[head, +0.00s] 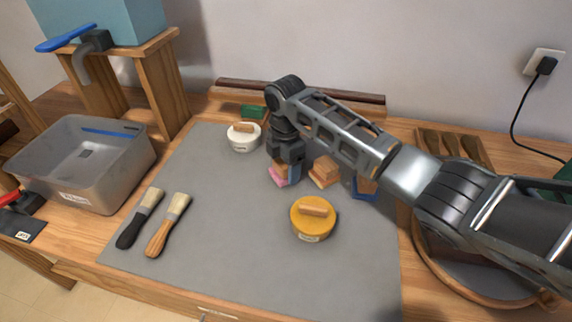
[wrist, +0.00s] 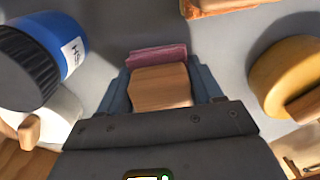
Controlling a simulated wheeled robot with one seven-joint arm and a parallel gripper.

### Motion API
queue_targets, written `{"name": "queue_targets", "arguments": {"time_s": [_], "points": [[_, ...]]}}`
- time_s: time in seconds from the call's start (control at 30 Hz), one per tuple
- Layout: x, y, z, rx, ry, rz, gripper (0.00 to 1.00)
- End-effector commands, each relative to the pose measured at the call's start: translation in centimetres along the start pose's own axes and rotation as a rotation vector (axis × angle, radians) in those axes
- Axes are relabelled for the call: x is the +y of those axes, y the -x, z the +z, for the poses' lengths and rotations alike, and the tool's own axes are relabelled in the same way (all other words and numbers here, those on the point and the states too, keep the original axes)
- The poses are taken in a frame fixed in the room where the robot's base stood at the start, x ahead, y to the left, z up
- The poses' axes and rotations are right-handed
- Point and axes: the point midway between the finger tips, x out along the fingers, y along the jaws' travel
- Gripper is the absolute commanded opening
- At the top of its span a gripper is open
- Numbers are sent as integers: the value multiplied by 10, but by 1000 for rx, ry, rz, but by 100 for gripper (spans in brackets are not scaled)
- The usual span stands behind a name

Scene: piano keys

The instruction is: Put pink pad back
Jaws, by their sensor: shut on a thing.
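The pink pad (head: 277,179) has a wooden block handle and a pink base. I cannot tell whether the base touches the mat. The arm hides part of the area to the right.
A white lidded pot (head: 243,138) stands left of my gripper and a yellow one (head: 314,220) in front. A wooden-backed pad (head: 324,172) and a blue-based one (head: 364,190) lie to the right. Two brushes (head: 155,220) lie left by a grey bin (head: 85,165). The mat's front is clear.

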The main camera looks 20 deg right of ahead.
Motion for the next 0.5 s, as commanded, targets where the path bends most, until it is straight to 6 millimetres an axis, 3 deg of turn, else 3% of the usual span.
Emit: {"name": "queue_targets", "arguments": {"time_s": [0.33, 0.37, 0.5], "points": [[0, -4, 0, 0, 0, 0, 37], [0, -3, 0, 0, 0, 1, 68], [0, -2, 0, 0, 0, 1, 81]]}}
